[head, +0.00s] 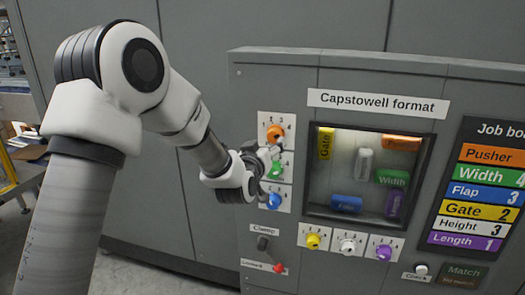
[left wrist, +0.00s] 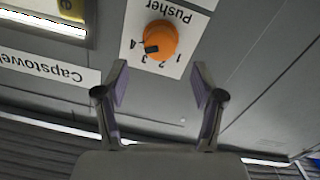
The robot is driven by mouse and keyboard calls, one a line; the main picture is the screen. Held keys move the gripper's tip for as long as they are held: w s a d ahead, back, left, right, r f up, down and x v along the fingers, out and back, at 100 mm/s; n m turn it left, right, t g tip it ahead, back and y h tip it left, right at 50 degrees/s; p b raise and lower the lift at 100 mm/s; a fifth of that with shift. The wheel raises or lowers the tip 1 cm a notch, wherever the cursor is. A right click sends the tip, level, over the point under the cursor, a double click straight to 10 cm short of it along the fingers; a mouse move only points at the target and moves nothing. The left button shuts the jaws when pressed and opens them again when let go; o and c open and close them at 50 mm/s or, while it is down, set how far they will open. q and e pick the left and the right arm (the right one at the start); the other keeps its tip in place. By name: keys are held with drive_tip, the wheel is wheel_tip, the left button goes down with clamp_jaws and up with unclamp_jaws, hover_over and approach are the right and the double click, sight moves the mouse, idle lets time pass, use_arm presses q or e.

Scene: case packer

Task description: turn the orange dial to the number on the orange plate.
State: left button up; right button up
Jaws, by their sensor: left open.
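The orange dial (head: 275,132) sits at the top of the left dial column on the grey panel. In the left wrist view the orange dial (left wrist: 163,38) appears upside down on its white "Pusher" label, numbered 1 to 4. Its dark pointer mark faces the 3–4 side; I cannot tell which number exactly. The orange "Pusher" plate (head: 490,155) tops the job board; its number is not visible at the picture's edge. My left gripper (head: 272,160) is open and empty, just in front of the column, apart from the orange dial in the wrist view (left wrist: 158,88).
A green dial (head: 275,169) and a blue dial (head: 273,201) sit below, close to my left gripper. Yellow (head: 312,241), white (head: 348,246) and purple (head: 384,252) dials line up under the window. A clamp lever (head: 263,243) is at lower left.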

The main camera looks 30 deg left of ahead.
use_arm(q)
drive_tip(key=s, duration=0.2)
drive_tip(key=s+d, duration=0.1)
drive_tip(key=s, duration=0.1)
drive_tip(key=shift+s+r, duration=0.1)
drive_tip(key=shift+s, duration=0.15)
drive_tip(key=shift+a, duration=0.1)
drive_tip(key=s+d+f+m+g+h, duration=0.1)
drive_tip(key=s+f+g, duration=0.15)
drive_tip(key=f, duration=0.85)
drive_tip(key=s+d+f+m+g, duration=0.15)
drive_tip(key=s+f, duration=0.25)
drive_tip(key=f, duration=0.7)
drive_tip(key=s+d+f+g+h, duration=0.1)
drive_tip(key=s+f+g, duration=0.2)
drive_tip(key=f, duration=0.7)
drive_tip(key=s+d+f+g, duration=0.1)
drive_tip(key=s+f+g, duration=0.2)
drive_tip(key=s, duration=0.6)
drive_tip(key=s+d+f+m+g+h, duration=0.1)
drive_tip(key=s+d+f+g, duration=0.1)
drive_tip(key=s+f, duration=0.4)
drive_tip(key=s+d+f+m+g, duration=0.1)
drive_tip(key=s+f+g, duration=0.4)
drive_tip(key=s, duration=0.8)
drive_tip(key=shift+s+d+f, duration=0.2)
drive_tip(key=shift+d+f, duration=0.05)
drive_tip(key=shift+d, duration=0.1)
